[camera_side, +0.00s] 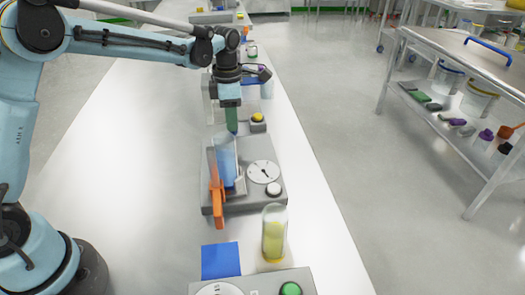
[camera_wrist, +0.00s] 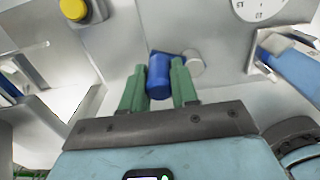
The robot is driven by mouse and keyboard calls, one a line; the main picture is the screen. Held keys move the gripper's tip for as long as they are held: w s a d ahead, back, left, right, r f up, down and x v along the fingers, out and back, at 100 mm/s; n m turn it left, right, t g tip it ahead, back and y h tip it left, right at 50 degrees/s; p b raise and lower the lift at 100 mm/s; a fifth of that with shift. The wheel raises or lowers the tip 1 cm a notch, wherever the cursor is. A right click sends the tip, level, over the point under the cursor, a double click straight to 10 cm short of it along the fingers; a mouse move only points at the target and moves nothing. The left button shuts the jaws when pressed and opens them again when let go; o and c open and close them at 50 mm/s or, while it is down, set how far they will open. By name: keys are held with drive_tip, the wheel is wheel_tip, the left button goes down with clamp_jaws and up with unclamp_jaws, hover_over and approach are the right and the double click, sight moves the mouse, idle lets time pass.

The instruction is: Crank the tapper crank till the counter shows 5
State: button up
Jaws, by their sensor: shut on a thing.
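My gripper (camera_side: 231,127) points down at the back edge of the grey tapper machine (camera_side: 247,196). In the wrist view its two green fingers (camera_wrist: 159,88) are shut on a blue cylindrical crank handle (camera_wrist: 158,76). A dark blue crank arm runs behind the handle, beside a round silver hub (camera_wrist: 194,64). In the side view only a bit of blue shows below the fingertips; the crank is mostly hidden. The white round dial counter (camera_side: 263,172) is on the machine's top, right of a clear cylinder with blue contents (camera_side: 226,160). Its reading is too small to tell.
An orange lever (camera_side: 217,198) stands at the machine's front left, a white button (camera_side: 273,189) at its front right. A yellow button (camera_side: 258,118) is close behind the machine. A glass cylinder with yellow contents (camera_side: 274,235) stands in front. The bench's left side is clear.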

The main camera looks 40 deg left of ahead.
drive_tip(key=shift+d, duration=0.65)
drive_tip(key=shift+w, duration=0.1)
drive_tip(key=shift+s+d, duration=0.15)
drive_tip(key=shift+d, duration=0.4)
drive_tip(key=shift+s+d, duration=0.15)
drive_tip(key=shift+d, duration=0.4)
drive_tip(key=shift+s+d, duration=0.8)
drive_tip(key=shift+d, duration=0.05)
